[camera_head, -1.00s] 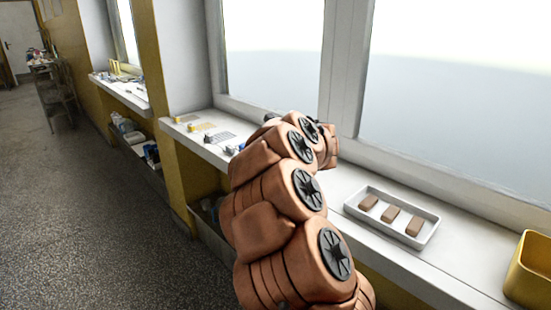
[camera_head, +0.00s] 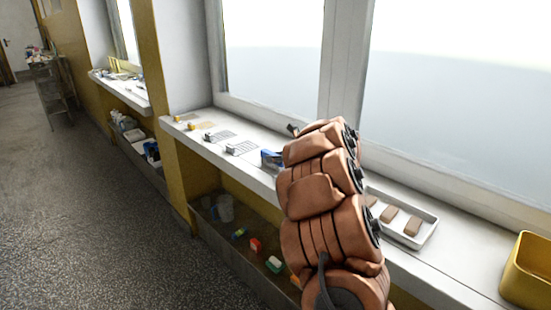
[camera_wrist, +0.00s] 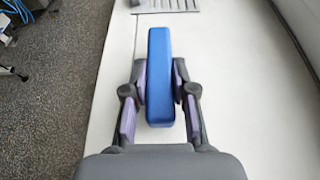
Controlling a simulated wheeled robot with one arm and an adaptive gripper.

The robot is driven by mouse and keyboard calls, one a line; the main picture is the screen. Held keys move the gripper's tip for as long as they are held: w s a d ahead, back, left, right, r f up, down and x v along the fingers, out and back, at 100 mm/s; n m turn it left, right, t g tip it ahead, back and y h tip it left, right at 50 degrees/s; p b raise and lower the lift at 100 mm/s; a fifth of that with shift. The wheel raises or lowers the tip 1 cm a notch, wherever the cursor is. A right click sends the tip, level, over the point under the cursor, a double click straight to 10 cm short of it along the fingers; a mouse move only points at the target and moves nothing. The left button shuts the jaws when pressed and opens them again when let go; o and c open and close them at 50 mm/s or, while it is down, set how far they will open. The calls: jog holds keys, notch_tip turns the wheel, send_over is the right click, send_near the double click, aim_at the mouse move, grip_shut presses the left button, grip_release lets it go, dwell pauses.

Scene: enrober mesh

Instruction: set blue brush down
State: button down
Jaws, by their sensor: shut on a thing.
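The blue brush (camera_wrist: 160,80) shows in the wrist view as a long blue block between my gripper's fingers. My gripper (camera_wrist: 160,88) is shut on it, with a finger pad against each side. The brush points away along the white sill (camera_wrist: 235,85), and its underside is hidden, so I cannot tell whether it touches the sill. In the head view my arm hides most of the gripper, and a small blue part (camera_head: 271,159) shows just left of the arm over the sill.
Grey mesh racks (camera_head: 243,147) and small yellow items (camera_head: 192,126) lie along the sill to the left. A white tray (camera_head: 432,229) with brown bars and a yellow bin (camera_head: 530,270) stand on the right. A lower shelf (camera_head: 232,247) holds several small coloured things.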

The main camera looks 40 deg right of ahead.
jog(key=shift+f, duration=0.2)
jog(key=c, duration=0.9)
grip_release()
jog(key=shift+c, duration=0.2)
jog(key=shift+r, duration=0.25)
jog(key=b+v, duration=0.1)
jog(key=v, duration=1.1)
jog(key=shift+f, duration=0.15)
